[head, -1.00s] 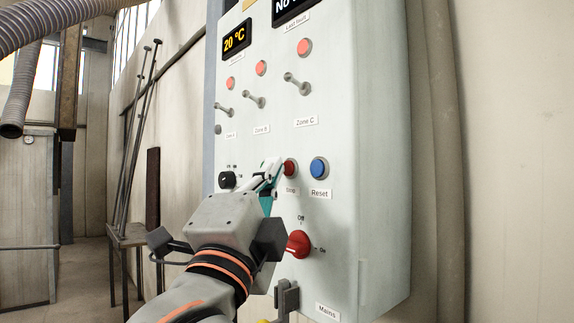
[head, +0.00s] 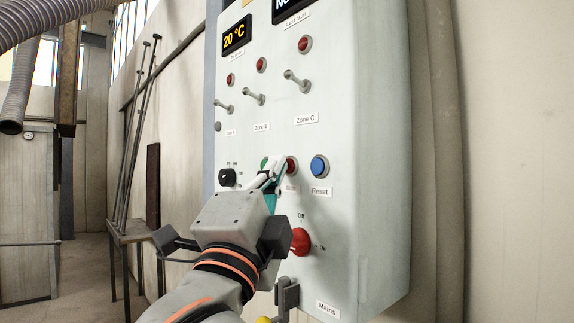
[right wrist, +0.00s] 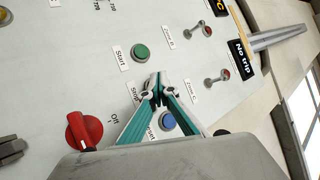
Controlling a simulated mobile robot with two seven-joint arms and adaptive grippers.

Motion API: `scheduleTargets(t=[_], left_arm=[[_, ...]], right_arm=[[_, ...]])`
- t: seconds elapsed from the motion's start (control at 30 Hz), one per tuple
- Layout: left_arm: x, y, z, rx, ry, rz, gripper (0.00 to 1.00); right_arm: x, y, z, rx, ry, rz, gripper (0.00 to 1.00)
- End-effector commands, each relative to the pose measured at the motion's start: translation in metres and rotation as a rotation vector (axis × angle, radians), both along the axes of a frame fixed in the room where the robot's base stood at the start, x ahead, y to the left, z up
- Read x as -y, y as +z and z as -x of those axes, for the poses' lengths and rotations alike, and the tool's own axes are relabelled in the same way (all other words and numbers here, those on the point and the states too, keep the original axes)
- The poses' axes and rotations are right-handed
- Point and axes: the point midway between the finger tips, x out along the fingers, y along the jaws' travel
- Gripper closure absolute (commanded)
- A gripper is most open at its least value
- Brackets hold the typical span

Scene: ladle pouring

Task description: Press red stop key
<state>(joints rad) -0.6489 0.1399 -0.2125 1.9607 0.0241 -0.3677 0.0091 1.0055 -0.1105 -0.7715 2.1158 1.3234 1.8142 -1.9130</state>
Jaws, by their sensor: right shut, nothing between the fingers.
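The red stop key (head: 292,166) is a round button on the front of the pale control cabinet (head: 345,240), left of the blue Reset button (head: 319,167). My right gripper (head: 279,161) is shut and empty. Its fingertips are right at the left side of the stop key in the head view; I cannot tell whether they touch it. In the right wrist view the shut fingertips (right wrist: 155,88) cover the place by the Stop label, and the key is hidden behind them. My left gripper is not in view.
The green Start button (right wrist: 140,53) is close to the fingertips. The red mains knob (head: 300,242) is below the stop key. Zone toggle levers (head: 297,80) and dark red lamps (head: 305,44) are above. A stand with rods (head: 130,235) is at left.

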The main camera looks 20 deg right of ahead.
Motion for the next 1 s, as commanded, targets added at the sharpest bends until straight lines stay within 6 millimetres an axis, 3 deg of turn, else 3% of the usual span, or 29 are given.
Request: scheduleTargets(t=[0.5,1.0], left_arm=[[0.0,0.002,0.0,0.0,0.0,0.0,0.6],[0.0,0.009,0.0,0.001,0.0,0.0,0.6]], right_arm=[[0.002,0.0,-0.001,0.0,-0.001,-0.001,1.0],[-0.013,0.0,0.005,-0.001,-0.002,0.0,1.0]])
